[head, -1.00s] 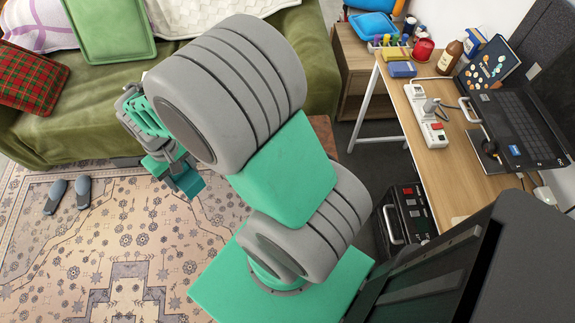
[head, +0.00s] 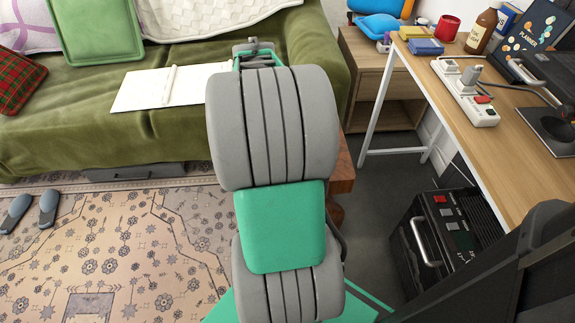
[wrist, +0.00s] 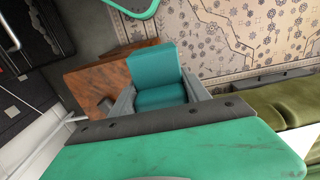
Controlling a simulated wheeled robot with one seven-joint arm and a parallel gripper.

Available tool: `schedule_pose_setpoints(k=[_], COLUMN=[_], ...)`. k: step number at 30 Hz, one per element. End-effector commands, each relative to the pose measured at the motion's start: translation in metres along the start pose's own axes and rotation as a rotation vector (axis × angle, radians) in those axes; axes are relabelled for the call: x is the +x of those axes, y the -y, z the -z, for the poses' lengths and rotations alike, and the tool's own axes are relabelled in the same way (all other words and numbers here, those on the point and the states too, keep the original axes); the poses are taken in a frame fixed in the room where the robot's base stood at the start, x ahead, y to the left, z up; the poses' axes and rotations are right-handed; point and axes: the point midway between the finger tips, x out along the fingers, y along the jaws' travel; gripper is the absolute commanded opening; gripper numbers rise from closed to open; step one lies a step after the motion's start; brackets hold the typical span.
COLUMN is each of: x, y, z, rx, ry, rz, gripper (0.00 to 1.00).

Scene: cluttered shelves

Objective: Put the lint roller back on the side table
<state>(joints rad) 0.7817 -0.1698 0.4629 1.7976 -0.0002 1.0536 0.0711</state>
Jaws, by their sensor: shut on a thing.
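My gripper (wrist: 160,88) shows in the wrist view as teal finger blocks with grey sides, shut, above or beside a reddish-brown wooden side table (wrist: 88,82). I cannot clearly make out the lint roller; what the fingers hold is mostly hidden. A small dark grey piece just left of the fingers, against the wood, is too small to name. In the head view my arm hides most of the side table, whose brown edge (head: 343,168) shows at the sofa's right end. Only a bit of my gripper's green and grey structure shows beyond the arm.
The green sofa (head: 185,125) holds cushions and a white open book-like item (head: 150,90). A wooden nightstand (head: 355,60) and a cluttered desk (head: 470,130) stand right. A black case (head: 430,240) is on the floor. Slippers (head: 30,208) lie on the rug.

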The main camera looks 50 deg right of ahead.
Motion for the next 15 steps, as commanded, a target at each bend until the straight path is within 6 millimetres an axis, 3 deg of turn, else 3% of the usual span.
schedule_pose_setpoints(k=[3, 6, 15], x=[0.022, 0.045, 0.079], y=[-0.030, -0.047, -0.072], z=[0.019, 0.030, 0.047], rx=[0.006, 0.002, -0.001], ry=[0.001, 0.003, 0.000], rz=[0.000, 0.000, 0.000], gripper=[0.09, 0.09, 0.09])
